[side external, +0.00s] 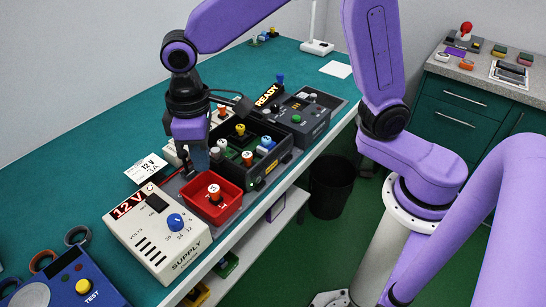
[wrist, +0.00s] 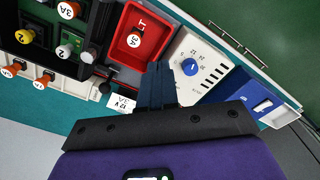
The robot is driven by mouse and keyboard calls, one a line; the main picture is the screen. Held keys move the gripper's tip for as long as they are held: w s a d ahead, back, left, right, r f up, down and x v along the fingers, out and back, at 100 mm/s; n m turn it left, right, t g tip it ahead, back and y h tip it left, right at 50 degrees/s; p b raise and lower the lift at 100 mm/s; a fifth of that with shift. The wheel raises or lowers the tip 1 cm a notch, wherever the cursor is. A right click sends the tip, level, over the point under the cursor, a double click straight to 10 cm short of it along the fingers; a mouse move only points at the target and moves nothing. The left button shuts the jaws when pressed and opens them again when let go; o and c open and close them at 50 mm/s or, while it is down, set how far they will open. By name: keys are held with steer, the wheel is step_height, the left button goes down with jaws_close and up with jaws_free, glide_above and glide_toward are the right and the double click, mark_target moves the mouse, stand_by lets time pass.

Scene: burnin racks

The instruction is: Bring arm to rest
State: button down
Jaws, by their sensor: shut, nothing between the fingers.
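My gripper (side external: 198,158) points down above the bench, beside the red tray (side external: 229,209) and behind the 12 V supply (side external: 148,237). Its fingers are together and empty; they also show in the wrist view (wrist: 157,85). The red tray (wrist: 118,50) holds one orange plug with a white top (side external: 214,190). The black rack (side external: 278,168) stands to the right of the gripper in the side view and holds several coloured plugs with numbered tops. The supply's display reads 12 V, and its blue knob also shows in the wrist view (wrist: 190,66). The gripper hides part of the bench behind the tray.
A dark unit with a READY sign (side external: 302,117) stands beyond the rack. A white 12 V 3A card (side external: 146,168) lies behind the supply. A blue TEST box (side external: 70,283) is at the front left.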

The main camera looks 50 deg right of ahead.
steer(key=s+d+n, duration=0.4)
steer(key=s+d, duration=1.5)
steer(key=s, duration=0.1)
steer(key=shift+d+f, duration=0.15)
steer(key=shift+d, duration=0.1)
